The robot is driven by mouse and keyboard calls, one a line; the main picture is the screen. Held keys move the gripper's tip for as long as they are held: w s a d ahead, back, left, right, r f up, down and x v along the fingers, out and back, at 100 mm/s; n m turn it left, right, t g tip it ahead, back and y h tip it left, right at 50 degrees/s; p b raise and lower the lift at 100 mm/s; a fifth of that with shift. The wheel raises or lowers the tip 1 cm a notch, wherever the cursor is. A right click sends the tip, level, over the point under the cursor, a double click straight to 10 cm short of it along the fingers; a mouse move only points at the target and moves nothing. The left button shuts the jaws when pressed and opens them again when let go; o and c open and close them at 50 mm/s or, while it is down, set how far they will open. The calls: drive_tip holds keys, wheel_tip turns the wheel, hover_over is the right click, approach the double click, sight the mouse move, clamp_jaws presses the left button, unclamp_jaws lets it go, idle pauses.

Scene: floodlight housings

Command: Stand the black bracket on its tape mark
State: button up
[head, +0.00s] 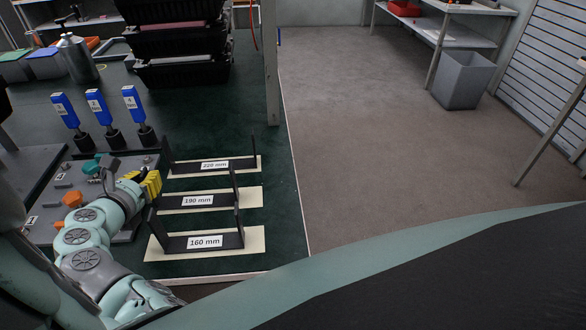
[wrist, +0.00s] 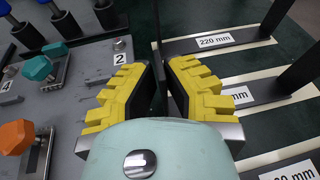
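Three black U-shaped brackets stand upright on pale tape marks at the right edge of the green bench. The nearest bracket (head: 206,242) carries the 160 mm label, the middle bracket (head: 200,203) 190 mm and the far bracket (head: 212,172) 220 mm. My gripper (head: 152,183), with yellow ribbed pads, is at the left end of the middle bracket and hides its left upright in the head view. In the wrist view my gripper (wrist: 161,88) has its fingers apart. A dark upright strip shows in the gap; I cannot tell whether a pad touches it.
A grey fixture plate (head: 125,222) with teal and orange clamps lies to the left. Several blue-handled tools (head: 97,108) stand behind it. Stacked black crates (head: 180,45) and a post (head: 270,70) stand farther back. Open floor lies to the right.

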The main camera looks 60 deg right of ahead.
drive_tip(key=o, duration=0.5)
drive_tip(key=shift+c, duration=0.2)
drive_tip(key=shift+r, duration=0.1)
